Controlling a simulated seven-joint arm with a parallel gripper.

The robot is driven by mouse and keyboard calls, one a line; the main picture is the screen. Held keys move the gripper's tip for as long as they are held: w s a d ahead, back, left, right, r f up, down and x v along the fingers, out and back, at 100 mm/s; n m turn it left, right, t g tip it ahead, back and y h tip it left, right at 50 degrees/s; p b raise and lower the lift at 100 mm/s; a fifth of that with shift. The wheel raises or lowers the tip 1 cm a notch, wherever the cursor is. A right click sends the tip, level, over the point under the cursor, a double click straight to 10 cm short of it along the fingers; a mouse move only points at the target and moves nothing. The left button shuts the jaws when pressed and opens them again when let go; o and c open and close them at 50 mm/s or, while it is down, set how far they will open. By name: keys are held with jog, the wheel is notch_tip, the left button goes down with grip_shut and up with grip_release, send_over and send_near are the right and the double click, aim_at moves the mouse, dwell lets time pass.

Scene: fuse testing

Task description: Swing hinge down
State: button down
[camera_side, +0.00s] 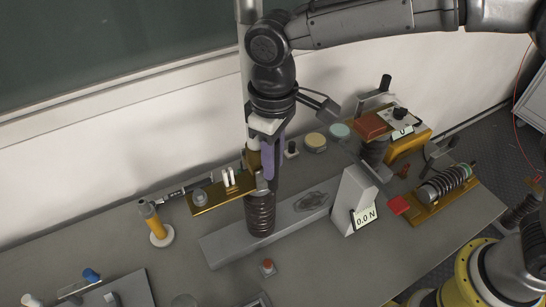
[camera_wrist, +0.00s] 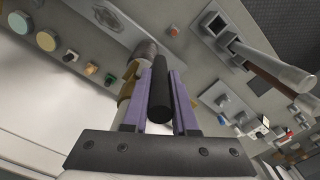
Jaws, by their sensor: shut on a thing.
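My gripper (camera_side: 268,165) points down at the middle of the bench in the side view, with purple fingers. In the wrist view my gripper (camera_wrist: 161,80) is shut on a black rod-shaped handle (camera_wrist: 160,95), which lies lengthwise between the fingers. A brass piece (camera_wrist: 127,92) also shows left of the fingers in the wrist view. I cannot tell which part is the hinge; the fingers hide much of the joint.
The insulator stands on a grey base (camera_side: 225,250). A white block with a "0.0 N" display (camera_side: 365,217) stands to its right. A yellow post (camera_side: 155,225) is at left. Coil fixtures (camera_side: 445,185) are at right. A red button (camera_side: 267,265) is in front.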

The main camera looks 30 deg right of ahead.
jog(key=shift+d, duration=0.1)
jog(key=d+f+y, duration=0.6)
jog(key=d+y, duration=0.1)
jog(key=y, duration=0.9)
jog(key=shift+d+f, duration=0.25)
dwell(1.2)
jog(key=shift+f+y, duration=0.15)
jog(key=shift+y, duration=0.15)
dwell(0.4)
